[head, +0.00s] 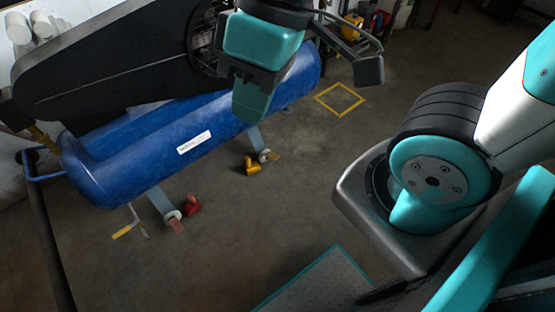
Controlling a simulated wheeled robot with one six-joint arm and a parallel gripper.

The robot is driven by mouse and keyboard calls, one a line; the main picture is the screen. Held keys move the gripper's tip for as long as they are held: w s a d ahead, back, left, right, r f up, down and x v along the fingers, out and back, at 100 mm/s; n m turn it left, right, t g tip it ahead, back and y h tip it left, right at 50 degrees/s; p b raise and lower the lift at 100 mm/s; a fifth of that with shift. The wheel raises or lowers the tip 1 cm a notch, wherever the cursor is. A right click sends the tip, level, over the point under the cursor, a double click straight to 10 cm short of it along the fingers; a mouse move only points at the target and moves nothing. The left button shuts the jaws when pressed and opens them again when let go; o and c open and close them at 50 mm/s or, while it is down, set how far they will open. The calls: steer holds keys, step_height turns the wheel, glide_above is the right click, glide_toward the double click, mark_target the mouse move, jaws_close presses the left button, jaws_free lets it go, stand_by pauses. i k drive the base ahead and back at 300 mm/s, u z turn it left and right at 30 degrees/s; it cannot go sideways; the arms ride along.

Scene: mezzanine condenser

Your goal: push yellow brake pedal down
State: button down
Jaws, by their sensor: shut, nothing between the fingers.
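A small yellow brake pedal (253,168) sits low by the floor, beside a caster (264,155) at the foot of the blue tank's right leg. It looks raised at a tilt, though its exact angle is hard to tell. My gripper (250,112) is at the top centre, its teal fingers together and pointing down, with nothing in them. It overlaps the right part of the blue tank (130,157) in the picture. The pedal lies below the fingertips in the picture, clearly apart from them and fully visible.
A red pedal (192,205) is by another caster (173,216) under the tank's left leg. A yellow-handled lever (123,232) hangs left of it. A black guard (110,70) covers the tank's top. A yellow square (340,99) marks the floor. Floor right of the pedal is clear.

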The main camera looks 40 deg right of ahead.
mark_target(272, 155)
steer(key=k, duration=0.6)
steer(key=z, duration=0.7)
steer(key=i, duration=1.55)
steer(key=u, duration=0.75)
